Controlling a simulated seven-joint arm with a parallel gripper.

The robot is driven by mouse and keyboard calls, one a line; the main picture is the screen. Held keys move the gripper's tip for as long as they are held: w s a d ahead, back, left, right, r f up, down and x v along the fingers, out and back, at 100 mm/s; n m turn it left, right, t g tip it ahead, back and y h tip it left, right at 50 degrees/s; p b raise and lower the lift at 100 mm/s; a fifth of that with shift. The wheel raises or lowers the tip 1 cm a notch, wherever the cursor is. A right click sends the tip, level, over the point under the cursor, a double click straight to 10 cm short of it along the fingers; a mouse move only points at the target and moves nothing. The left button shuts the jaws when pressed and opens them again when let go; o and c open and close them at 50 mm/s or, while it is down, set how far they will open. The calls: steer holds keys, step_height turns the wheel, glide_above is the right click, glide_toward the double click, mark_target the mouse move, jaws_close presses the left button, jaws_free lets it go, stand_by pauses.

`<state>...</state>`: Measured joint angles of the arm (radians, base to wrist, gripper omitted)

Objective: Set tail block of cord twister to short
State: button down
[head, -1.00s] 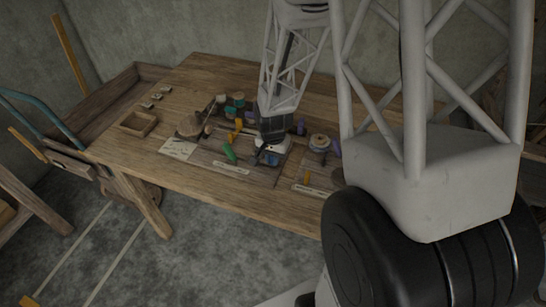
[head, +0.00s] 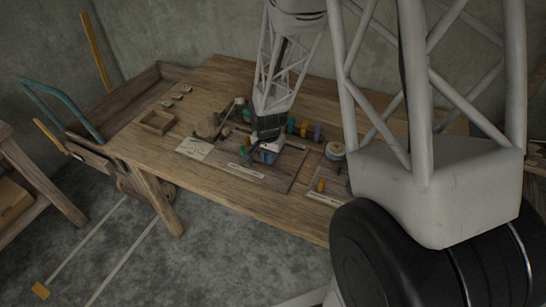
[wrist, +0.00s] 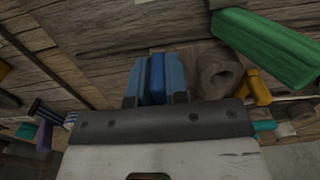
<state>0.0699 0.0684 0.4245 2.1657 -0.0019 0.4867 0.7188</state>
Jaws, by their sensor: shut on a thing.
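My gripper (wrist: 157,72) points down at the workbench. In the wrist view its two blue-grey fingers are closed on the sides of a blue block (wrist: 157,88), which looks like the tail block of the cord twister. In the head view my gripper (head: 259,148) is low over a dark wooden board, with the blue block (head: 268,157) under it. A pale label strip (head: 245,171) lies on the board in front. My gripper hides most of the twister, and I cannot read any mark for short.
In the wrist view a green handle (wrist: 265,45), a brown ring-ended wooden piece (wrist: 217,73) and a yellow piece (wrist: 258,88) are close right of the fingers. A spool (head: 335,151) stands right on the bench.

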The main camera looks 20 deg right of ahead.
steer(key=shift+w+a, duration=0.15)
steer(key=shift+w, duration=0.05)
steer(key=c, duration=1.1)
jaws_free()
steer(key=shift+r, duration=3.85)
steer(key=shift+r, duration=0.1)
